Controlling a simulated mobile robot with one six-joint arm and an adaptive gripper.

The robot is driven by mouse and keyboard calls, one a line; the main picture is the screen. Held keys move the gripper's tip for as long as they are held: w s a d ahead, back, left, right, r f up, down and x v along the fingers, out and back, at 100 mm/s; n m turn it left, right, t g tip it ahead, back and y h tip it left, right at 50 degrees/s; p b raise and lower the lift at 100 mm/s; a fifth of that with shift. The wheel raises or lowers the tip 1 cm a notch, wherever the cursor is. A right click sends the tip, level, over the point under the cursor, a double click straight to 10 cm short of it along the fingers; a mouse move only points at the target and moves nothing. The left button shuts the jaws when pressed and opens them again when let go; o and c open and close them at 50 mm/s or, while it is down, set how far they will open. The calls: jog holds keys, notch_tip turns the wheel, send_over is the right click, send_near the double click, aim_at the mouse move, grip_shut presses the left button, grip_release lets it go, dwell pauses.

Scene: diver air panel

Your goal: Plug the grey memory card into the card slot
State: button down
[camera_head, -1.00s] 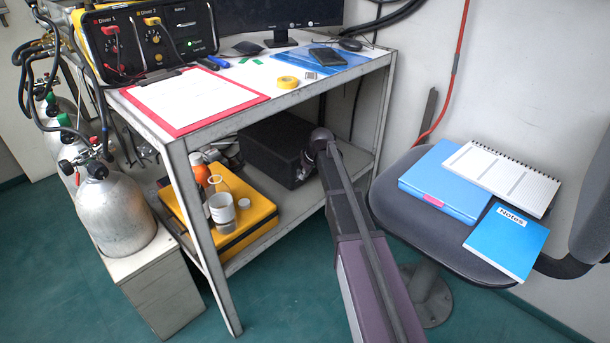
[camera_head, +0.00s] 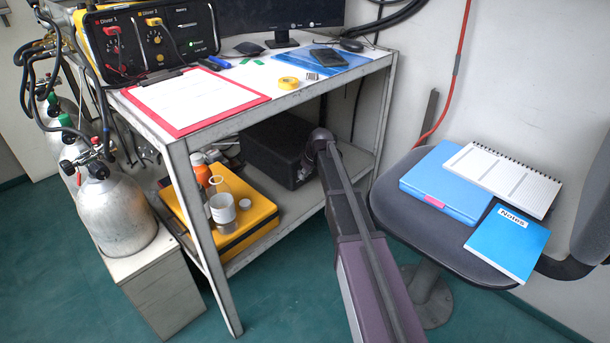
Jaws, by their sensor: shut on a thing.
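I cannot make out the grey memory card or the card slot for certain. A small pale piece with dark stripes (camera_head: 312,76) lies on the bench top beside the yellow tape roll; it is too small to identify. My arm reaches up from the bottom of the head view to a joint in front of the lower shelf. The part beyond that joint does not show clearly, and my gripper and whatever is in it are hidden.
The bench (camera_head: 290,98) holds a red clipboard (camera_head: 195,100), a diver panel (camera_head: 150,40), a tape roll (camera_head: 288,83) and a phone-like device (camera_head: 329,57). A yellow case (camera_head: 255,215) and black box (camera_head: 275,150) fill the shelf. A chair (camera_head: 400,200) and gas cylinders (camera_head: 112,215) flank it.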

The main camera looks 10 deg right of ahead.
jog(key=shift+w+a, duration=0.15)
dwell(0.6)
jog(key=c, duration=0.7)
grip_release()
jog(key=shift+o, duration=0.2)
